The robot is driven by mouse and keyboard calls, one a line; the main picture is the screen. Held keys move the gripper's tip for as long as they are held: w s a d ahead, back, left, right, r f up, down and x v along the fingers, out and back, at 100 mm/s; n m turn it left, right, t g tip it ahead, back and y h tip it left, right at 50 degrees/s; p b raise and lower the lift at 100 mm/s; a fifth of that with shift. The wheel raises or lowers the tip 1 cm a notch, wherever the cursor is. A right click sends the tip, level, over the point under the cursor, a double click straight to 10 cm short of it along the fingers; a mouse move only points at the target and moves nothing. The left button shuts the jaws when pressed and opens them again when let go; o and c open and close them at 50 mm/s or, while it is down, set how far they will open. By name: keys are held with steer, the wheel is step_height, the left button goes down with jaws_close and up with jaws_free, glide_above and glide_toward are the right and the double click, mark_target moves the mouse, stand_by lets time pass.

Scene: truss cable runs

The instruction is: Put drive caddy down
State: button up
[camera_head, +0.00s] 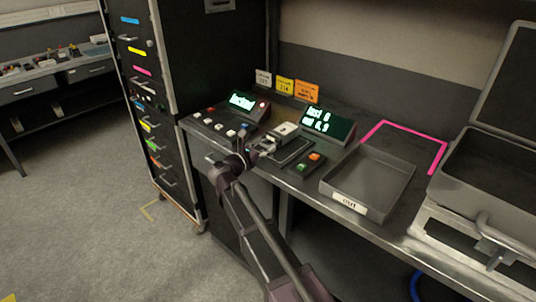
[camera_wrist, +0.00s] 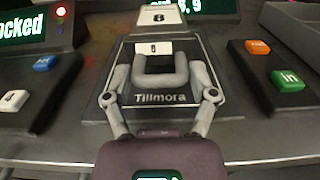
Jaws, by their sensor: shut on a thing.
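The drive caddy is a dark block with a light U-shaped handle (camera_wrist: 160,80) and a small white label. It sits over a dark, light-rimmed plate marked Tillmora (camera_wrist: 160,98). My gripper (camera_wrist: 160,93) has its two fingers on either side of the handle and is shut on it. In the head view my gripper (camera_head: 262,146) is low over the bench, left of the dark plate (camera_head: 292,150). I cannot tell whether the caddy rests on the plate or hangs just above it.
A lit display (camera_head: 328,124) stands behind, and a button box (camera_head: 308,163) with orange and green buttons stands to the right. Further right are a grey OUT tray (camera_head: 362,182), a pink outline (camera_head: 410,128) and an open case (camera_head: 485,165). A locked-sign panel (camera_head: 240,104) is on the left.

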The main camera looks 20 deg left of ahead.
steer(key=shift+f+b, duration=0.35)
steer(key=shift+f, duration=0.3)
steer(key=shift+f+b, duration=0.6)
steer(key=shift+f, duration=0.05)
steer(key=o, duration=1.2)
steer(key=shift+o, duration=0.2)
steer(key=shift+r, duration=0.15)
steer(key=shift+r+p, duration=0.55)
steer(key=shift+p, duration=0.1)
steer(key=v, duration=1.2)
